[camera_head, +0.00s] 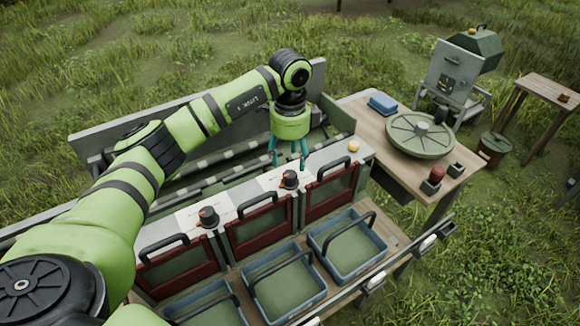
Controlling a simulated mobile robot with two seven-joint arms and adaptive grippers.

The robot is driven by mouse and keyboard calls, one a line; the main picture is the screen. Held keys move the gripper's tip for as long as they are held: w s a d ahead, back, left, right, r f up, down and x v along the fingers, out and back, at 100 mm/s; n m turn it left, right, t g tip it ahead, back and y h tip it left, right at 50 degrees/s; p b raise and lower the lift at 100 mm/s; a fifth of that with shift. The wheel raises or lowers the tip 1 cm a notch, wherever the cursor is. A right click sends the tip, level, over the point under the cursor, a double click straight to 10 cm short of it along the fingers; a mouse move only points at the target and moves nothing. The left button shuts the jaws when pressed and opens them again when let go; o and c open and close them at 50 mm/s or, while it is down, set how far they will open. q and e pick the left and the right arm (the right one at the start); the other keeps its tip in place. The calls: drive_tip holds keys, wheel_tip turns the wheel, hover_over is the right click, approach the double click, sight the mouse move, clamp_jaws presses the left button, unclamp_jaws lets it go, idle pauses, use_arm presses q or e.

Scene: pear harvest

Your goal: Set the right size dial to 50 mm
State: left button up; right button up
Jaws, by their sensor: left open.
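The right size dial (289,180) is a black knob with a reddish pointer on the pale top panel of the sorting bench, beside a printed scale too small to read. My left gripper (288,161) points down just behind and above this dial. Its two teal fingers are apart with nothing visible between them. I cannot tell for certain how far the fingertips are from the dial. The left size dial (208,216) is a similar knob farther left on the panel. My right gripper is not in view.
A yellow button (353,146) sits at the panel's right end. Red-framed doors with black handles line the front, above several blue-grey baskets (348,246). A wooden table (363,107) with a round green turntable (420,134) stands to the right. Grass surrounds the bench.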

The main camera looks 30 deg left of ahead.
sight(290, 174)
use_arm(q)
wheel_tip(290, 174, up, 7)
drive_tip(key=shift+f, duration=0.2)
idle(0.5)
